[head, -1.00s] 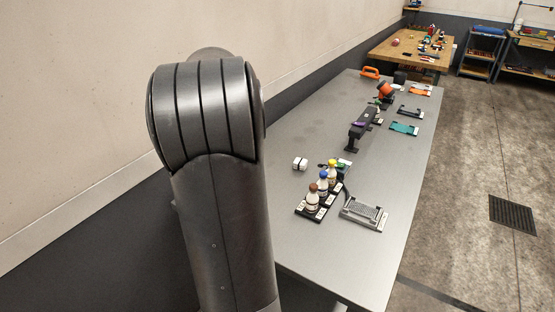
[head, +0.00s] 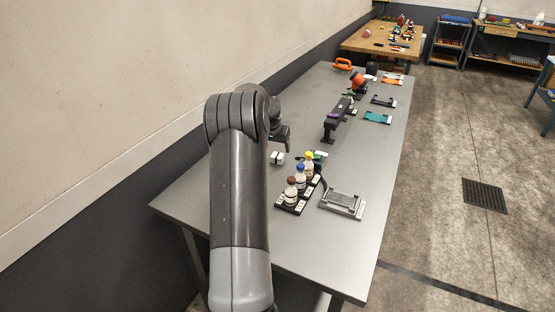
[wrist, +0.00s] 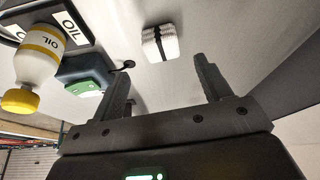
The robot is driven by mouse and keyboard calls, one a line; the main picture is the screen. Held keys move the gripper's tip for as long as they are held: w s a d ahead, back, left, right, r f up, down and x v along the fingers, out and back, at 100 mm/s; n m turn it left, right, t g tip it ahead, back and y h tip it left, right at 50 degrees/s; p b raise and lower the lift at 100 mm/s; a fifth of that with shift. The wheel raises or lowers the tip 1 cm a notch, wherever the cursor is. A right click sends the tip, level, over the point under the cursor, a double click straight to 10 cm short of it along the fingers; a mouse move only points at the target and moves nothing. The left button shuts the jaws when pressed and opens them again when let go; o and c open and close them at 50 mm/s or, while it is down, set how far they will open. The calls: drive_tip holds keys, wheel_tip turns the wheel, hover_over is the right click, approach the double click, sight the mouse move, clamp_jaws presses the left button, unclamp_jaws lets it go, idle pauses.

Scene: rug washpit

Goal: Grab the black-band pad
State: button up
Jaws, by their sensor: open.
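The black-band pad (head: 277,158) is a small white block with a dark band around it, lying on the grey table. In the wrist view the pad (wrist: 160,43) shows ahead of the fingers, roughly midway between them. My gripper (wrist: 164,66) is open and empty, and its fingertips do not enclose the pad. In the head view my gripper (head: 283,137) is partly hidden behind my arm, just beyond and above the pad.
A black rack (head: 288,205) with brown-, blue- and yellow-capped bottles stands right of the pad. The yellow-capped oil bottle (wrist: 32,70) and a green-topped dark block (wrist: 88,80) are near my gripper. A grey tray (head: 343,204) lies further right. The table's front left is clear.

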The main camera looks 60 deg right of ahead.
sight(278, 155)
drive_tip(key=x, duration=0.6)
drive_tip(key=shift+w+d+f, duration=0.15)
drive_tip(key=shift+w+d, duration=0.05)
drive_tip(key=shift+c, duration=0.3)
drive_tip(key=c, duration=1)
